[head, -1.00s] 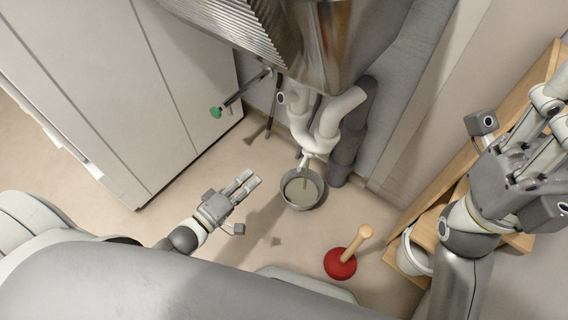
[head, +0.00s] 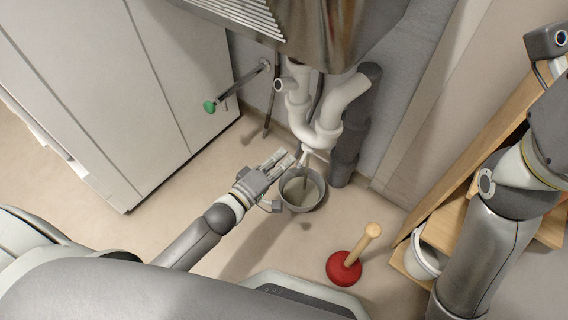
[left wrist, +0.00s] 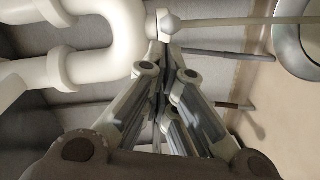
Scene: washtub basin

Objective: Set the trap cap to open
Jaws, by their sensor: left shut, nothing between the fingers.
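The trap cap (head: 305,157) is a small pale piece at the bottom of the white U-shaped drain pipe (head: 325,133). In the left wrist view the cap (left wrist: 168,22) is a white knob just beyond my fingertips. My left gripper (head: 286,158) is shut and empty, with its fingertips just left of the cap. In the left wrist view its fingers (left wrist: 163,55) come together close to the cap; I cannot tell if they touch it. My right gripper (head: 553,110) is at the right edge, its fingers cut off or hidden.
A grey bucket (head: 322,191) stands below the cap, and a thin greyish strand runs from cap to bucket. A red plunger (head: 343,268) stands on the floor. A green-handled valve (head: 210,106) sticks out left of the pipes. A wooden shelf (head: 440,225) is at right.

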